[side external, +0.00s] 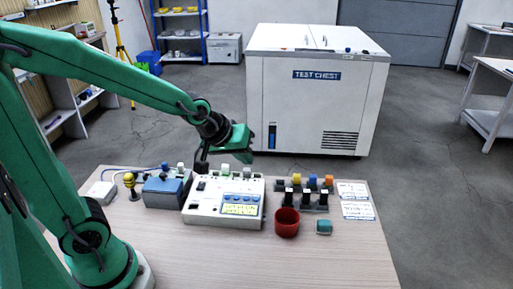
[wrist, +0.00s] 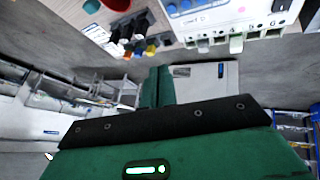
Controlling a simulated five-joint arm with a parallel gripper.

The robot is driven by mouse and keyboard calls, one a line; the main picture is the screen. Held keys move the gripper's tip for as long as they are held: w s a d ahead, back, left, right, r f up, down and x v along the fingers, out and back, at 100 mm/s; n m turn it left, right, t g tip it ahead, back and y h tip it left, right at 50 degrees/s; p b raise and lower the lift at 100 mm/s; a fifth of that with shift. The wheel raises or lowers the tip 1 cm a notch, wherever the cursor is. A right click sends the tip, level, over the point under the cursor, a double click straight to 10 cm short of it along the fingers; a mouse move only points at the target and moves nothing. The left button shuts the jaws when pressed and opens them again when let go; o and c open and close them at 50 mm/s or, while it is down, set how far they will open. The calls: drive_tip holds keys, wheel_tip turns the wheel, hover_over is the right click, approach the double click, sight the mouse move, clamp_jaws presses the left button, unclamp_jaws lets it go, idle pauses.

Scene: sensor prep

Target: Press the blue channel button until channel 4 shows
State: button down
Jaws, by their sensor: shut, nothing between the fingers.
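The display's text is too small to read, and I cannot tell which button is the channel one. My gripper (side external: 249,155) is shut and empty, in the air above the back of the console and apart from it.
A blue-grey box (side external: 163,192) and a yellow knobbed post (side external: 129,183) stand left of the console. The front table is clear.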

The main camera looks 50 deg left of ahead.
sight(254, 199)
drive_tip(key=shift+n, duration=0.8)
drive_tip(key=shift+w+r+x, duration=0.1)
drive_tip(key=shift+w+x, duration=0.05)
drive_tip(key=shift+x, duration=0.85)
drive_tip(key=shift+w+r+x, duration=0.15)
drive_tip(key=shift+w+x, duration=0.05)
drive_tip(key=shift+x, duration=0.8)
drive_tip(key=shift+f, duration=0.2)
drive_tip(key=shift+f, duration=4.2)
drive_tip(key=shift+d+f, duration=0.1)
drive_tip(key=shift+f, duration=0.7)
drive_tip(key=shift+r, duration=0.8)
drive_tip(key=shift+r, duration=2.55)
